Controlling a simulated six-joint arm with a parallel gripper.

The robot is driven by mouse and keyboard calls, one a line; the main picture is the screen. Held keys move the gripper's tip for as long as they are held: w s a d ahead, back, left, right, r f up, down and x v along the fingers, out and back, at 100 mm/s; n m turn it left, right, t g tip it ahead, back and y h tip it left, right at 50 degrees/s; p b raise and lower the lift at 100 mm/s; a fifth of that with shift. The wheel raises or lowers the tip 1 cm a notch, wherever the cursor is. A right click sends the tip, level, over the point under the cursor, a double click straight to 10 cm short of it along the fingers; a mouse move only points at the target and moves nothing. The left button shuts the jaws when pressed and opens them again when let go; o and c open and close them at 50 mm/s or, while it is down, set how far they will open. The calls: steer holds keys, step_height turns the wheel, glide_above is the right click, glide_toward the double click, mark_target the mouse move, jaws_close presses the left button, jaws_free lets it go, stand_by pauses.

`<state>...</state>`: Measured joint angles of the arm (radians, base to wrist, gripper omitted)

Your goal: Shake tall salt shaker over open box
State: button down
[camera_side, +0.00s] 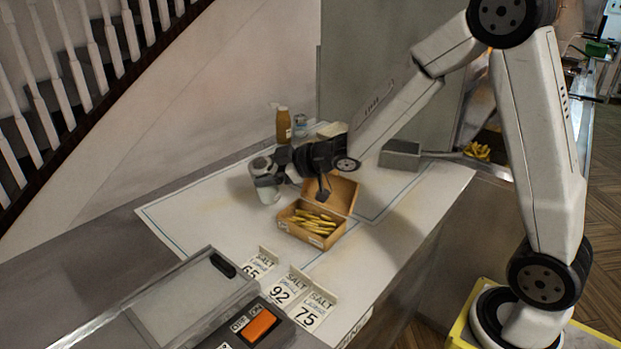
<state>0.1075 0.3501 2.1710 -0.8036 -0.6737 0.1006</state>
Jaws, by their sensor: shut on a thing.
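The open brown box (323,241) stands on the white work surface with its lid (343,194) raised at the back. Yellow fries (314,219) lie in it. My gripper (266,182) is to the left of the box and a little behind it. It is shut on the pale salt shaker (269,196), whose lower part shows below the fingers. The shaker looks roughly upright and is not over the box. I cannot tell whether its bottom touches the surface. The fingers hide its upper part.
Behind my gripper stand an amber bottle (283,125) and a small can (301,125). A grey bin (401,155) is at the back right. Salt cards (290,288) stand in front, by a unit with an orange switch (262,324).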

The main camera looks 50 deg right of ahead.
steer(key=shift+w+a+m, duration=0.15)
steer(key=shift+a+m, duration=0.15)
steer(key=shift+m, duration=0.7)
steer(key=shift+w+a+m, duration=0.1)
steer(key=shift+a+m, duration=0.15)
steer(key=shift+m, duration=0.75)
